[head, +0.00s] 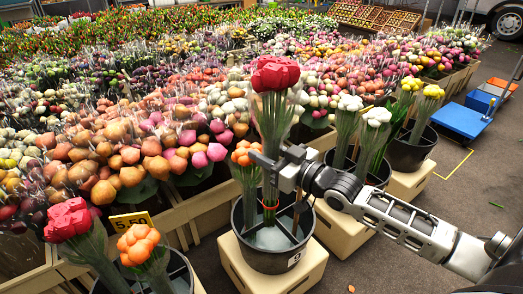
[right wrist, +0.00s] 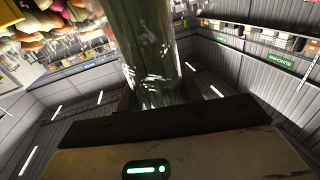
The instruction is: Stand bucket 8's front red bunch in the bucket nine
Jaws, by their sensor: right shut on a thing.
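A red tulip bunch (head: 275,74) is held upright by my right gripper (head: 273,172), which is shut on its wrapped stems. The stems also show in the right wrist view (right wrist: 150,50). The bunch is above a dark divided bucket (head: 262,258) whose small label seems to read 9. Its lower end, with a red band, reaches into the bucket's opening; whether it touches the bottom I cannot tell. An orange bunch (head: 247,153) stands at that bucket's back left. Another bucket (head: 178,270) at the lower left holds a red bunch and an orange bunch. My left gripper is not in view.
The bucket stands on a pale crate (head: 235,262). To the right, another bucket (head: 380,172) holds white bunches, and one behind it (head: 412,152) holds yellow ones. Crowded flower displays fill the back left.

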